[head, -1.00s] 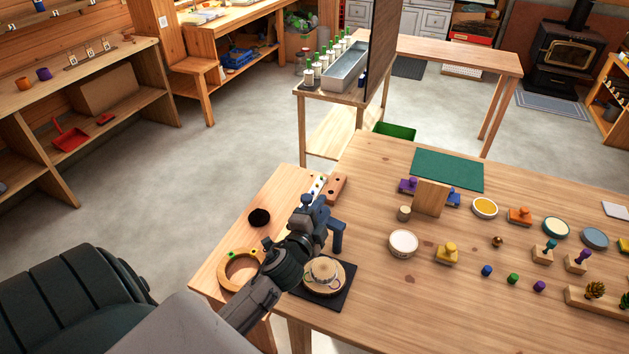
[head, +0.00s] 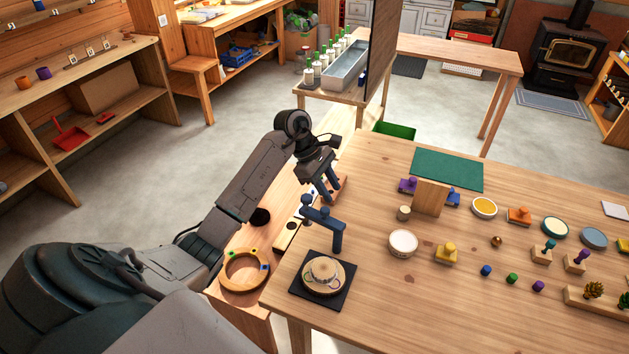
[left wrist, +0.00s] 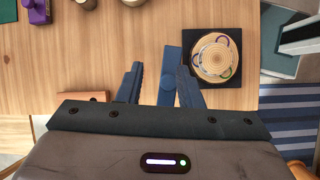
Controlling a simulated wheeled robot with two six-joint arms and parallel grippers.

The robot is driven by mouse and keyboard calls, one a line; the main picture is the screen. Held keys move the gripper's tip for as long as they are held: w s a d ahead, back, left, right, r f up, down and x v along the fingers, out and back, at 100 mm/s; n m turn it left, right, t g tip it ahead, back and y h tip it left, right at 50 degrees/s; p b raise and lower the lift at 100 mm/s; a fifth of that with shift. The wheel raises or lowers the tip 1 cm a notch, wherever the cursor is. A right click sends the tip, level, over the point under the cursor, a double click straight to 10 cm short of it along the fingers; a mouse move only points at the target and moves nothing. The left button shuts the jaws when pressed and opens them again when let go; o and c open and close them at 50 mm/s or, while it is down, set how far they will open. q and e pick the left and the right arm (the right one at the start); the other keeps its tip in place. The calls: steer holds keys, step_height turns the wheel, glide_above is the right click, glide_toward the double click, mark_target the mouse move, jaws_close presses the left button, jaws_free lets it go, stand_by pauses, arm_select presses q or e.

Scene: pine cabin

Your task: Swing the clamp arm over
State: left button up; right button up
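The blue clamp (head: 322,212) stands at the left edge of the table, its arm reaching across to a downturned end. The clamp arm also shows in the left wrist view (left wrist: 172,68) as a blue bar. A round wooden disc (head: 323,270) with a ring-like decoration lies on a black square mat (head: 338,297) in front of the clamp; the clamp arm is not over it. My left gripper (head: 332,193) is just beyond the clamp, fingers down and apart. In the left wrist view the bar appears between the fingers, nearer the right one; contact cannot be told. My right gripper is out of view.
A wooden ring (head: 244,287) lies on the low bench at the left. A white round dish (head: 403,243), a wooden upright block (head: 430,198) and several coloured stampers stand to the right on the table. The tabletop just right of the mat is clear.

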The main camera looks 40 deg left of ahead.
mark_target(324, 208)
arm_select(q)
steer(key=shift+m+g+y, duration=0.3)
steer(key=shift+g+y, duration=0.4)
steer(key=shift+y, duration=0.1)
steer(key=f+b, duration=0.1)
steer(key=f, duration=0.1)
steer(key=a+f+b, duration=0.1)
steer(key=b, duration=0.1)
steer(key=s+f+b, duration=0.1)
steer(key=f, duration=0.1)
steer(key=shift+s+a+f+b, duration=0.1)
steer(key=shift+a+f+b, duration=0.15)
steer(key=shift+f+b, duration=0.1)
steer(key=shift+d+f+b, duration=0.25)
steer(key=shift+f+b, duration=0.25)
steer(key=shift+f, duration=0.05)
steer(key=shift+r, duration=0.1)
steer(key=c, duration=0.4)
